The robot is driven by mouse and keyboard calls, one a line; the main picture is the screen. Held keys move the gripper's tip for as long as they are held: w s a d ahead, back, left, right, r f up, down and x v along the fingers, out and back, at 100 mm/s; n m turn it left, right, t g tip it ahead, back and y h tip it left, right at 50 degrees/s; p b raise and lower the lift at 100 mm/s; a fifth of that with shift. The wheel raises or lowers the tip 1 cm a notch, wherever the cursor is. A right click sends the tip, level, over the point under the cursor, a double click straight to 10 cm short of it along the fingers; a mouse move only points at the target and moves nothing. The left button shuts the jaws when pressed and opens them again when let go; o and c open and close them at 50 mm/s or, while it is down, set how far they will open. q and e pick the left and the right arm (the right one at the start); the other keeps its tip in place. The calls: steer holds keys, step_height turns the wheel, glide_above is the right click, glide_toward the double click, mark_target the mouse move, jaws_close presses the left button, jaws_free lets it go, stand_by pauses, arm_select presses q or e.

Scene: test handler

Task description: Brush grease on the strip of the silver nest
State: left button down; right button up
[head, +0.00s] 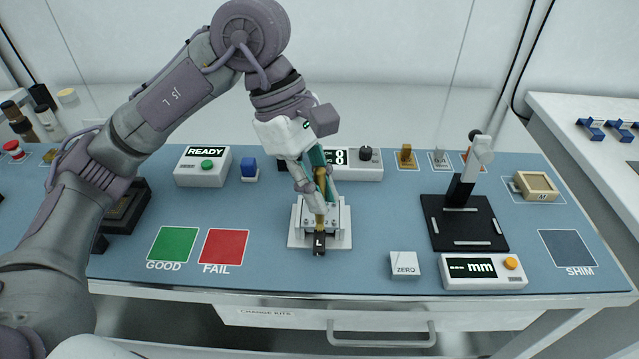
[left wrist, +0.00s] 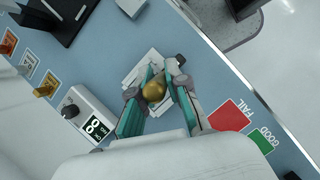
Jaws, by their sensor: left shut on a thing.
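My left gripper (head: 318,190) is shut on a brush with a golden-brown handle (head: 321,178), held upright over the silver nest. The handle's round end (left wrist: 154,91) shows between the two fingers in the left wrist view. The brush's lower end is at the middle of the silver nest (head: 339,216), which has a white base plate and a black tab marked L at its front. Whether the bristles touch the strip I cannot tell; the brush and fingers hide much of it. The nest is partly visible in the left wrist view (left wrist: 131,75). My right gripper is not in view.
Green GOOD (head: 173,244) and red FAIL (head: 223,246) pads lie left of the nest. A READY box (head: 203,167) and a display box with a knob (head: 367,165) stand behind. A ZERO block (head: 405,265), a gauge stand (head: 463,225) and its mm display (head: 483,271) are right.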

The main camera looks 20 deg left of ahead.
arm_select(q)
steer(key=shift+w+a, duration=0.15)
steer(key=shift+w, duration=0.4)
steer(key=shift+w+a, duration=0.15)
steer(key=shift+w, duration=0.4)
steer(key=shift+w+a+b, duration=0.25)
steer(key=shift+w+b, duration=0.1)
steer(key=shift+w, duration=0.6)
steer(key=shift+w+a, duration=0.25)
steer(key=shift+w, duration=0.6)
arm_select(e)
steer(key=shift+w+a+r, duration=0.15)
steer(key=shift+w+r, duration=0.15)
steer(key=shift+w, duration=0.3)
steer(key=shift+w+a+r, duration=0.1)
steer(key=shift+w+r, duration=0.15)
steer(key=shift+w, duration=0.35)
arm_select(q)
steer(key=shift+r, duration=0.2)
steer(key=shift+r+p, duration=2.05)
steer(key=shift+r, duration=0.75)
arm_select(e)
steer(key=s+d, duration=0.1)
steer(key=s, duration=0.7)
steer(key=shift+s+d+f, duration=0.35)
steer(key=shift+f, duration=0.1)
